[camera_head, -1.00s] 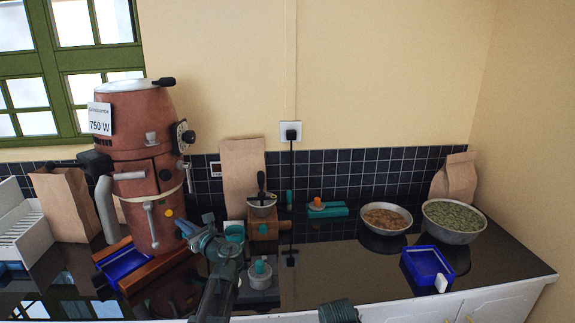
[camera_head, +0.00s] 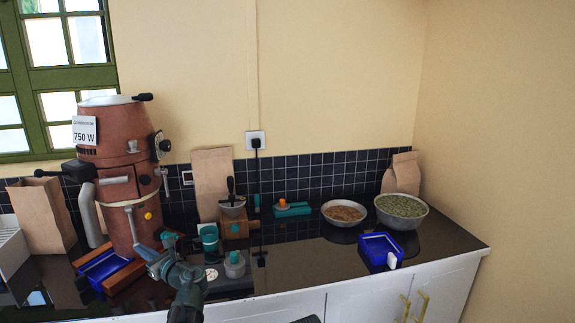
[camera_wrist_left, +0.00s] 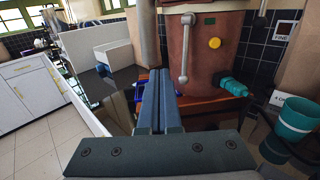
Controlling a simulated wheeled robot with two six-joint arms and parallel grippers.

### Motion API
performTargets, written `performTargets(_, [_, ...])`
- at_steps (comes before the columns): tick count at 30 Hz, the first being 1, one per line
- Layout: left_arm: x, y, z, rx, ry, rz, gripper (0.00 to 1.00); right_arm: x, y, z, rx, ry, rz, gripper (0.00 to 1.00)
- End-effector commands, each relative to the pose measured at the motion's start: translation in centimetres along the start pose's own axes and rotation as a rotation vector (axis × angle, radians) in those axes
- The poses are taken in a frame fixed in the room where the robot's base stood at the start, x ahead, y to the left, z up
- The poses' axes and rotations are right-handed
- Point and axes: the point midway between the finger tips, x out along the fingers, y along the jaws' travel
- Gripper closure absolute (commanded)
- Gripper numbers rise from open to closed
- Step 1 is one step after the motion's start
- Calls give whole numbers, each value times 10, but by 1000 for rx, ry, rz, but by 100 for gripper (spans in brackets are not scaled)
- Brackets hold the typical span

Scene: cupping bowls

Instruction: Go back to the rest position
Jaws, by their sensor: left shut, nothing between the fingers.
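My left gripper (camera_head: 142,250) is shut and empty. In the head view it reaches up from the bottom, in front of the lower part of the brown coffee roaster (camera_head: 108,135). In the left wrist view its two fingers (camera_wrist_left: 155,95) lie together with nothing between them, pointing towards a blue tray and the roaster's base. The lower roaster body (camera_wrist_left: 205,65) stands just beyond. I cannot tell whether the fingers touch anything. Only a dark sliver shows at the bottom edge of the head view; my right gripper is not seen.
Right of my left arm stand a teal cup (camera_head: 209,240) and a grey pot with a teal knob (camera_head: 235,265). A bowl of green beans (camera_head: 401,210), a bowl of brown beans (camera_head: 343,213) and a blue tray (camera_head: 381,248) are farther right. Black countertop (camera_head: 310,265) between is clear.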

Motion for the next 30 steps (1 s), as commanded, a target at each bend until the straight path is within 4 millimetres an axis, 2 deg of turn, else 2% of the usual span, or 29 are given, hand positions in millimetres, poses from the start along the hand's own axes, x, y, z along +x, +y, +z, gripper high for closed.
performTargets(2, [0, 0, 0, 0, 0, 0, 100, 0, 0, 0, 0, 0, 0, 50])
performTargets(11, [-25, 1, -22, -216, 106, 31, 100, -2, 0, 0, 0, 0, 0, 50])
performTargets(16, [-49, 1, -42, -389, 198, 72, 100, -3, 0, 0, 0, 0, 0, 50])
performTargets(20, [-77, 1, -66, -571, 304, 131, 100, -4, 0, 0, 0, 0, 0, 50])
performTargets(23, [-107, 1, -88, -732, 406, 203, 100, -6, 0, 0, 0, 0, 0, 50])
performTargets(26, [-150, 1, -116, -914, 532, 316, 100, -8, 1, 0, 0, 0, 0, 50])
performTargets(29, [-209, 3, -147, -1104, 680, 492, 100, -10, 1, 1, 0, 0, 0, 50])
performTargets(30, [-235, 4, -159, -1171, 738, 579, 100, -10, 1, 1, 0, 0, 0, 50])
